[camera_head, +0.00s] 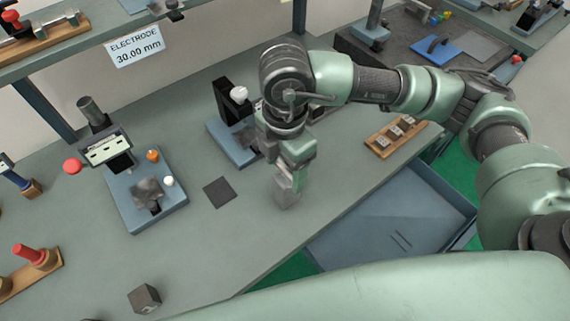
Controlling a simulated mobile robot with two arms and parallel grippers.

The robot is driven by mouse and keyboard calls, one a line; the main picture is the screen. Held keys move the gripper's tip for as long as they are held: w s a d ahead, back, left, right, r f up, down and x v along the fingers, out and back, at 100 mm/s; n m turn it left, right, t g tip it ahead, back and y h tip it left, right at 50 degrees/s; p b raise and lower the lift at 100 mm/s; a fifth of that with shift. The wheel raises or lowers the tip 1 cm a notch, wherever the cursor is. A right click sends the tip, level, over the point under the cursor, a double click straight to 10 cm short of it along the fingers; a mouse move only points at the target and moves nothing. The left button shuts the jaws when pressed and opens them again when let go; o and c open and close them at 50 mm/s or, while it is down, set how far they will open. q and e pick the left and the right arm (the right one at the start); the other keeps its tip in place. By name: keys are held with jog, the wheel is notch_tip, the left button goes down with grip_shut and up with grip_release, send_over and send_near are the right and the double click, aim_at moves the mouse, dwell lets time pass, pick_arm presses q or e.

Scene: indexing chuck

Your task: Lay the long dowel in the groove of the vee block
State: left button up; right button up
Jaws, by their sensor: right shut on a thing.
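My right gripper (286,196) points down over the middle of the bench. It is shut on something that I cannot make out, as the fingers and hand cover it. I cannot pick out the long dowel for certain. A small dark block (145,298) sits near the bench's front edge at lower left; I cannot tell whether it is the vee block or whether it has a groove. My left gripper is not in view.
A blue-based fixture (172,212) with a tilted display stands at left. A second blue-based fixture (218,133) is behind my gripper. A dark square pad (220,192) lies between them. A wooden holder (378,148) is at right, above a blue-grey tray (345,238).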

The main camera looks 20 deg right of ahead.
jog(key=shift+f+b, duration=0.85)
jog(key=shift+b, duration=0.35)
dwell(1.6)
jog(key=o, duration=1.5)
jog(key=shift+o, duration=0.2)
notch_tip(320, 180, up, 7)
jog(key=shift+b, duration=0.6)
jog(key=shift+r, duration=0.4)
